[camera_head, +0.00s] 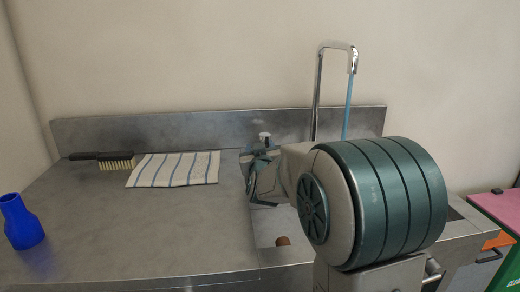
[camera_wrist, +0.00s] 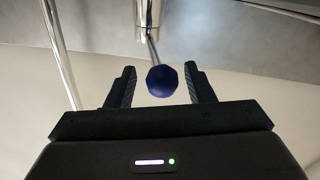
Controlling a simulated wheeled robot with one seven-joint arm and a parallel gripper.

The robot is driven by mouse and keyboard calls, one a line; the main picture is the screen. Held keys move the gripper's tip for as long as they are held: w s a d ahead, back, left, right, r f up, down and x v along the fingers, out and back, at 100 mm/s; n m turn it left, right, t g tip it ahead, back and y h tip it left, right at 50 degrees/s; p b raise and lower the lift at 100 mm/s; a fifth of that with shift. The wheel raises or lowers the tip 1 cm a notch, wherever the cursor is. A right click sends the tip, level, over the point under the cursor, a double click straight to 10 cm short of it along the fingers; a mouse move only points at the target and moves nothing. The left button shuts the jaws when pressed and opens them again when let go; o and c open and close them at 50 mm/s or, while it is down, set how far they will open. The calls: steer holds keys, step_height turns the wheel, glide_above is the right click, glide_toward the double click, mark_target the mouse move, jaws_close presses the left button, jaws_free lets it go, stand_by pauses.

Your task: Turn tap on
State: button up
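The tap's tall chrome spout (camera_head: 319,90) rises behind my arm, and a thin blue strip (camera_head: 349,108) hangs below its end; I cannot tell whether that is water. In the wrist view a chrome tube (camera_wrist: 60,55) stands at left, and a chrome tap body (camera_wrist: 148,13) at the top carries a thin rod ending in a dark blue round knob (camera_wrist: 162,81). My gripper (camera_wrist: 163,88) is open, with one finger on each side of the knob and gaps visible on both sides. In the head view my gripper (camera_head: 260,178) is over the sink, partly hidden by my arm.
The steel counter (camera_head: 150,235) has a low backsplash (camera_head: 180,128). A brush (camera_head: 105,159), a striped cloth (camera_head: 175,169) and a blue reducer-shaped piece (camera_head: 22,222) lie or stand to the left. A brown round object (camera_head: 283,241) is in the sink. A pink-topped item (camera_head: 498,208) is at right.

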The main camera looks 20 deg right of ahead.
steer(key=v, duration=1.4)
steer(key=shift+p, duration=0.45)
